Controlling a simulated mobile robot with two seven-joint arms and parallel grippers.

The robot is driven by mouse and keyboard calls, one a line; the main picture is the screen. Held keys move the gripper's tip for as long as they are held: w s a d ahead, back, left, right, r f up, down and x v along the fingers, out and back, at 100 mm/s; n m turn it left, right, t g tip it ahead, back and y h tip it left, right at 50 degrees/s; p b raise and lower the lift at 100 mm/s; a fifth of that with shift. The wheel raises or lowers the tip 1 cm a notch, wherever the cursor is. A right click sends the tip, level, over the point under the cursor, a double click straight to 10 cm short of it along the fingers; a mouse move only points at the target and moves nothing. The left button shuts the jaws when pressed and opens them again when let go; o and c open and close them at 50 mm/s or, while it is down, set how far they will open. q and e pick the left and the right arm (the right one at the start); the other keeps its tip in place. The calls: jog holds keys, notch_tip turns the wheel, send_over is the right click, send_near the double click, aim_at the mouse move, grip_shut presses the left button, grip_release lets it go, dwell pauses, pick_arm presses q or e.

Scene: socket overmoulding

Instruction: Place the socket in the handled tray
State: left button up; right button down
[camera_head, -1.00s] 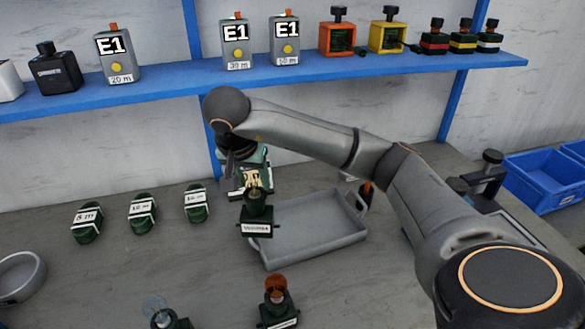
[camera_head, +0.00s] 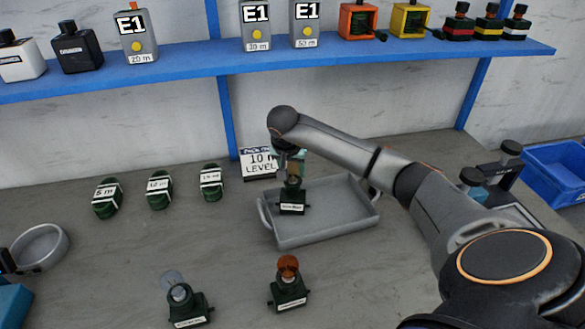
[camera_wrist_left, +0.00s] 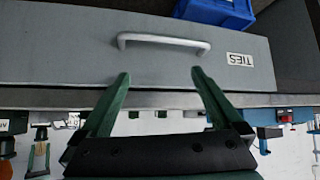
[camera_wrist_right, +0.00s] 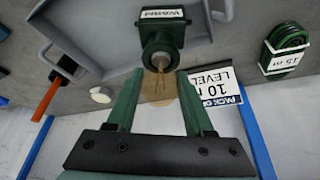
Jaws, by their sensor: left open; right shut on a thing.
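The dark green socket (camera_head: 292,202) hangs upright from my right gripper (camera_head: 290,165), over the left part of the grey handled tray (camera_head: 345,228). Whether its base touches the tray floor is hard to tell. In the right wrist view my right gripper (camera_wrist_right: 158,88) is shut on the socket's thin upper end, and the labelled socket body (camera_wrist_right: 160,38) shows beyond the fingertips with the tray wall (camera_wrist_right: 75,40) beside it. My left gripper (camera_wrist_left: 160,92) is open and empty, facing a grey drawer marked TIES; it is not seen in the head view.
Two similar green sockets, one with an orange top (camera_head: 288,288) and one with a clear top (camera_head: 183,305), stand in front of the tray. Several green coils lie left, near a "10 m LEVEL" card (camera_head: 258,163). A round grey dish (camera_head: 40,248) is far left. Blue bins (camera_head: 555,175) stand right.

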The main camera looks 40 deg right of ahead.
jog(key=shift+f, duration=0.2)
jog(key=shift+c, duration=1.4)
grip_release()
jog(key=shift+f, duration=0.1)
jog(key=v, duration=1.2)
